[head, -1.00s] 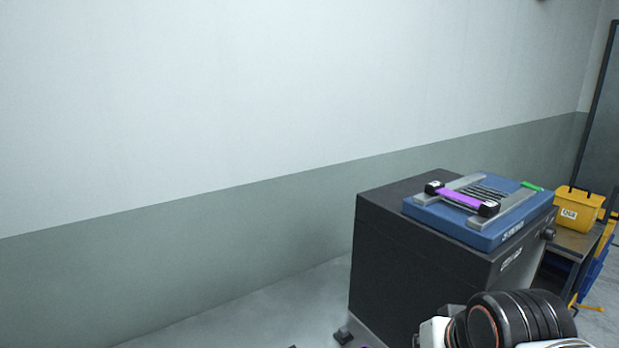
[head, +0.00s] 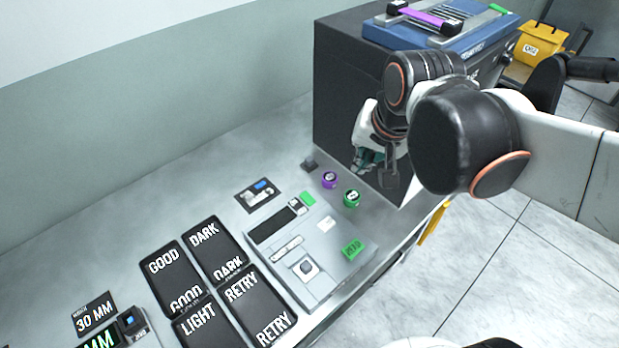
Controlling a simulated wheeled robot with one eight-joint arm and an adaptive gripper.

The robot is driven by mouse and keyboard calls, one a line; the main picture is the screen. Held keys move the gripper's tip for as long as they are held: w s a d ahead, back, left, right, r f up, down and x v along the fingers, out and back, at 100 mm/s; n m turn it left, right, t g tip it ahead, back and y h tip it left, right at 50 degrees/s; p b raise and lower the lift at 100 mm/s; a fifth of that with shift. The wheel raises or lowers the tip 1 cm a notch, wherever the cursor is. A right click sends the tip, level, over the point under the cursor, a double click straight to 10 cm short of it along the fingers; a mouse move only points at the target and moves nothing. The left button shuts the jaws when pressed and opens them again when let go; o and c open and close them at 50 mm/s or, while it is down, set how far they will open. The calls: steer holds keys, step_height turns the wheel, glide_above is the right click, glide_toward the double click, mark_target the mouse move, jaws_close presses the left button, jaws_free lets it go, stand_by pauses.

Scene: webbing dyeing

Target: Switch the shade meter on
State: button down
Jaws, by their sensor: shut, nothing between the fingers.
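A flat grey panel device (head: 335,238), which I take to be the shade meter, lies on the bench in the lower middle of the head view. It has a dark display strip (head: 272,226), a light slotted strip (head: 287,248), a square dark button (head: 306,267) and a green block (head: 352,249) on its right. I cannot tell which part is the switch. My gripper (head: 366,162) is shut and empty, pointing down in front of the black cabinet, above and behind the panel and apart from it. My arm hides part of the cabinet.
Black trays (head: 173,280) marked GOOD, DARK, LIGHT and RETRY lie left of the panel. A purple spool (head: 329,180) and green spool (head: 351,198) stand behind it. The black cabinet (head: 340,90) carries a blue press (head: 455,38). A yellow bin (head: 541,44) is far right.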

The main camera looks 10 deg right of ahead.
mark_target(308, 194)
steer(key=w+a+f+m+g+p, duration=0.2)
steer(key=w+a+f+m+g, duration=0.1)
steer(key=w+a+f+m, duration=0.4)
steer(key=shift+n, duration=0.3)
steer(key=w+f+b, duration=0.1)
steer(key=f, duration=0.3)
steer(key=w+a+f+b, duration=0.1)
steer(key=f+b, duration=0.1)
steer(key=f, duration=0.2)
steer(key=w+f+b, duration=0.1)
steer(key=f+b, duration=0.1)
steer(key=f, duration=0.2)
steer(key=shift+w+a+f, duration=0.1)
steer(key=shift+a+f, duration=0.2)
steer(key=shift+a, duration=0.05)
steer(key=shift+w+a+f+g+b, duration=0.3)
steer(key=shift+f+g+b, duration=0.25)
steer(key=shift+g+b, duration=0.15)
steer(key=shift+d, duration=0.1)
steer(key=shift+s, duration=0.1)
